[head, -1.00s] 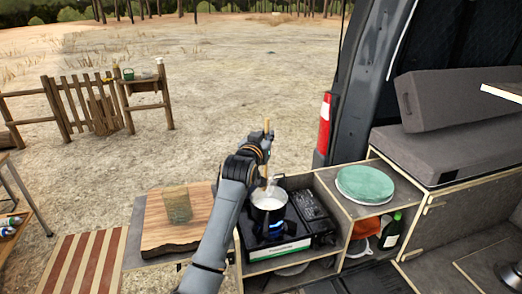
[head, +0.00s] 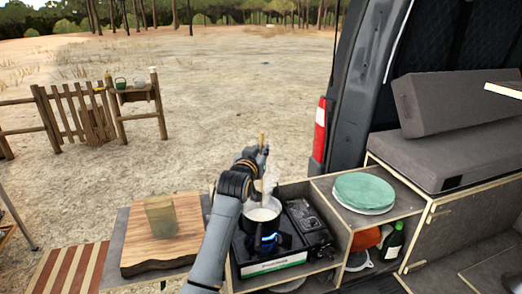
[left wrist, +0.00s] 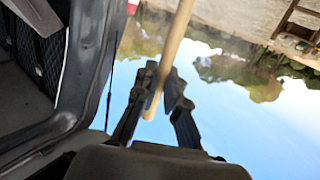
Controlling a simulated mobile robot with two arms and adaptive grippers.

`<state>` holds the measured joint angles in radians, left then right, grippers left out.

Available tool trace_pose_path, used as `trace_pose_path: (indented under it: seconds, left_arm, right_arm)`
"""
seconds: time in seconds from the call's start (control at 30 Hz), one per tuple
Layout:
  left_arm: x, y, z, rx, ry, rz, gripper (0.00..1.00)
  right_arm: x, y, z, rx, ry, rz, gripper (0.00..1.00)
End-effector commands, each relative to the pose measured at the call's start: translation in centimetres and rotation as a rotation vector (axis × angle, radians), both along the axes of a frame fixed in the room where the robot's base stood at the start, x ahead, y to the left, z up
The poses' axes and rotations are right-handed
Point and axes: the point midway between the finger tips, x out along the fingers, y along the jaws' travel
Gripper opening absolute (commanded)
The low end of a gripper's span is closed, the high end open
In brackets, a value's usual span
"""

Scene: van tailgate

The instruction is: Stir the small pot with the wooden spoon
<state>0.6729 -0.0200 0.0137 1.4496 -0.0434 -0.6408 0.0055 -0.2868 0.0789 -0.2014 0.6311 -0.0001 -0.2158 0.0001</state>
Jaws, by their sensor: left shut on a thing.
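The small pot (head: 262,226) stands on the stove with pale, whitish contents. The wooden spoon (head: 262,140) is nearly upright above the pot, its lower end reaching down to the pale contents; its tip cannot be made out. My left gripper (head: 263,158) is above the pot, shut on the spoon's handle. In the left wrist view the spoon (left wrist: 174,45) runs between the two fingers of the left gripper (left wrist: 160,90). My right gripper is not in view.
The stove (head: 272,255) sits in an open box unit. Left of it, a wooden board (head: 165,255) carries a glass (head: 160,216). Right of it are a green-topped stack of plates (head: 364,190) and a green bottle (head: 393,243). The van's door pillar (head: 345,90) rises behind.

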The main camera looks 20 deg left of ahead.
Motion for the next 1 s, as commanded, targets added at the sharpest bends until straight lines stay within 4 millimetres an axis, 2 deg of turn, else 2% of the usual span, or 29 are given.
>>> trace_pose_path:
  seconds: [0.07, 0.17, 0.47, 0.8, 1.0]
  left_arm:
    - [0.0, 0.0, -0.9, 0.000, 0.002, 0.000, 0.00]
    - [0.0, 0.0, -1.7, 0.000, 0.002, 0.000, 0.00]
    - [0.0, 0.0, -4.1, 0.000, 0.002, 0.000, 0.00]
    - [0.0, 0.0, -6.6, 0.001, 0.001, 0.000, 0.00]
    - [0.0, 0.0, -7.5, 0.001, 0.001, 0.000, 0.00]
  right_arm:
    - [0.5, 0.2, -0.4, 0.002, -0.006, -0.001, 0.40]
    - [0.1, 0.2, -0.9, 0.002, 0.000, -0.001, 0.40]
    - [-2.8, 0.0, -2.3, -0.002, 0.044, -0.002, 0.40]
    - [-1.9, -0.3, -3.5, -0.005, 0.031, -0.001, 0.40]
    - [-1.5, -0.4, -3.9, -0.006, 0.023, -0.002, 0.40]
